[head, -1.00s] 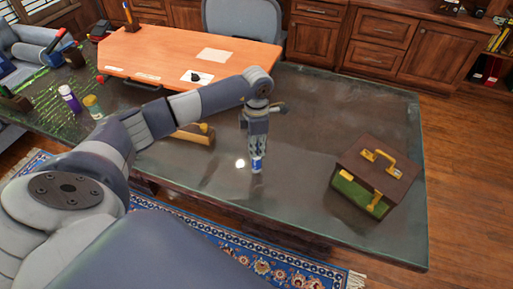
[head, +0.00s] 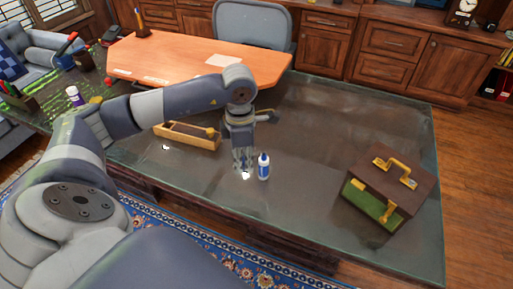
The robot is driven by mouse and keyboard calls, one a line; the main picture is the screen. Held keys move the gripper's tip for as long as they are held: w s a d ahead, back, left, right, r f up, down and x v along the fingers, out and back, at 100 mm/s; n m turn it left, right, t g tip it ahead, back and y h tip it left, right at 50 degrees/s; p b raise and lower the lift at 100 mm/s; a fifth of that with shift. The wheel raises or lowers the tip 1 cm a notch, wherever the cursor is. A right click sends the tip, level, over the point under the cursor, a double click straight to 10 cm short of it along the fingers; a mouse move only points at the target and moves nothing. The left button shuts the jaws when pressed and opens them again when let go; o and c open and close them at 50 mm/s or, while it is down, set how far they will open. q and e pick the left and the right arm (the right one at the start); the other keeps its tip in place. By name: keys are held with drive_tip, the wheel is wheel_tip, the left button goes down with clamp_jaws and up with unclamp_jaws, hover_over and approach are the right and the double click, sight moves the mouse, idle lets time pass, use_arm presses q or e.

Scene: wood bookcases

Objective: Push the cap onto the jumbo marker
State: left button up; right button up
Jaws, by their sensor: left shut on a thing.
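A small blue-and-white bottle-shaped thing (head: 264,167) stands upright on the dark glass-topped desk (head: 330,130). I cannot tell for sure whether it is the jumbo marker. My left gripper (head: 245,169) points down just left of it, low over the desk. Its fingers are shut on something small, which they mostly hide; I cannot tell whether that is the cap. A white patch shows at the fingertips, perhaps a reflection. My right gripper is not in view.
A wooden tray (head: 180,138) lies left of my gripper. A brown case with gold handle (head: 405,167) stands at the right. An orange board (head: 185,50) lies behind. Small items crowd the desk's left end. The desk between gripper and case is mostly clear.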

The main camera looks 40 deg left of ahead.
use_arm(q)
drive_tip(key=s+b, duration=0.1)
drive_tip(key=s, duration=0.6)
drive_tip(key=shift+a+r+b, duration=0.2)
drive_tip(key=shift+r+b, duration=0.1)
drive_tip(key=shift+b, duration=0.1)
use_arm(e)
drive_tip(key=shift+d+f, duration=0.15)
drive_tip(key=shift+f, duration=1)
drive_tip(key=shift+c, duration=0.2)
